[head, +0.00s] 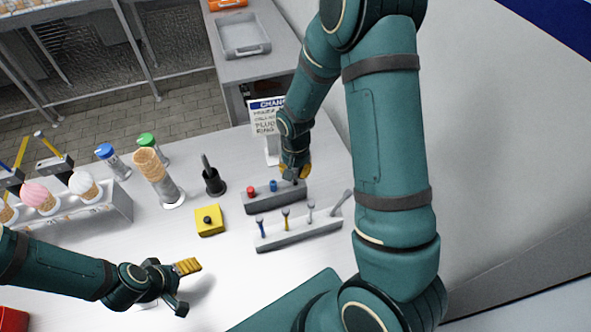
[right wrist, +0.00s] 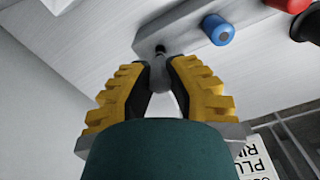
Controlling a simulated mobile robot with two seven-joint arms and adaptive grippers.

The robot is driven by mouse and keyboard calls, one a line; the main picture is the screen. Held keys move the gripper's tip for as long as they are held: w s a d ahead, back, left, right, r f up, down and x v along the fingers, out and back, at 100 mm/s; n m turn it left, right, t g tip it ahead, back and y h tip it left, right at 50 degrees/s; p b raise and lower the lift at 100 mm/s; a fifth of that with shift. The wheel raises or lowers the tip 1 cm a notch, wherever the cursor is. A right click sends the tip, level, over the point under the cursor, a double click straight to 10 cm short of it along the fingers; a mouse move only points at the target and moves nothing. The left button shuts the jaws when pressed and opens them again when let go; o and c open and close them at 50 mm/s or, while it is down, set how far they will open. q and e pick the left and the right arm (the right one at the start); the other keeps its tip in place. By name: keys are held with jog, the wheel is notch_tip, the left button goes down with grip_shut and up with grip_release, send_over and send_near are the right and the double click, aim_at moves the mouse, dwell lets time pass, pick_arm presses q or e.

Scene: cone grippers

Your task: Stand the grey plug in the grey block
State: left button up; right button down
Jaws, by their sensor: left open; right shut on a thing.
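The grey block (head: 263,203) lies on the white table, with a red plug (head: 251,190) and a blue plug (head: 273,186) standing in it. My right gripper (head: 296,172) is over the block's right end. In the right wrist view, its yellow fingers (right wrist: 158,80) are shut on the grey plug (right wrist: 159,76). The plug's tip is close to a dark hole (right wrist: 160,48) in the block (right wrist: 185,30); I cannot tell whether it has entered. My left gripper (head: 186,285) is open and empty over the table at the lower left.
A rack (head: 290,236) of small upright tools stands in front of the block. A yellow box (head: 209,221), a black holder (head: 213,182) and a cone stack (head: 155,172) stand to the left. A sign (head: 267,118) stands behind. Bare table lies between my left gripper and the rack.

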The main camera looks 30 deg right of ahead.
aim_at(295, 178)
pick_arm(q)
jog(key=shift+f+b, duration=1.35)
jog(key=shift+f, duration=0.05)
pick_arm(e)
jog(key=shift+f, duration=1.65)
jog(key=c, duration=0.9)
grip_release()
jog(key=shift+c, duration=0.2)
jog(key=shift+r, duration=0.15)
notch_tip(295, 178, up, 12)
jog(key=shift+f, duration=0.1)
